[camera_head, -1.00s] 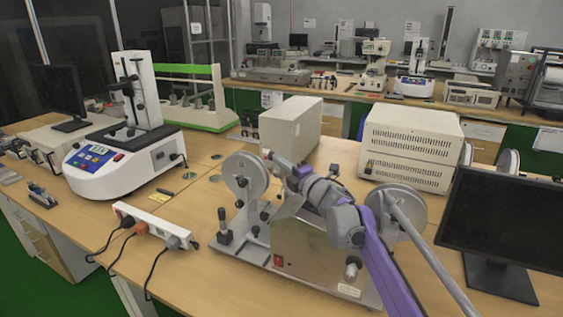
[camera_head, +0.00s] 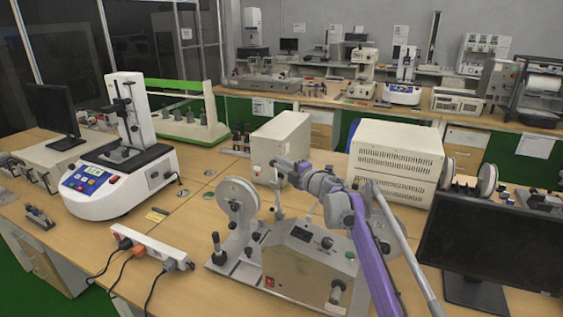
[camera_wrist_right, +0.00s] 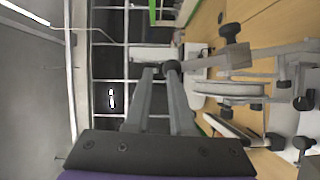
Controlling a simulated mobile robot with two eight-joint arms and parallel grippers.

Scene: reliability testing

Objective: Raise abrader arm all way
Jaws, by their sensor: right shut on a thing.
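The abrader (camera_head: 292,262) stands on the near bench, with a beige body and dark controls on top. A pale disc (camera_head: 236,203) stands upright at its left side. My right gripper (camera_head: 278,165) reaches in above the body beside this disc. A narrow upright arm piece (camera_head: 278,203) shows just below the fingertips. In the right wrist view my fingers (camera_wrist_right: 170,70) come together on a dark rounded end of the abrader arm; its grey block (camera_wrist_right: 236,56) lies right of the fingertips. The exact contact is small and partly hidden. My right arm covers the abrader's right side. My left gripper is not in view.
A beige box (camera_head: 280,148) stands behind the abrader, a larger vented box (camera_head: 396,160) behind right. A black monitor (camera_head: 492,245) stands at right. A power strip (camera_head: 155,246) with cables lies at left, near a white test machine (camera_head: 120,180).

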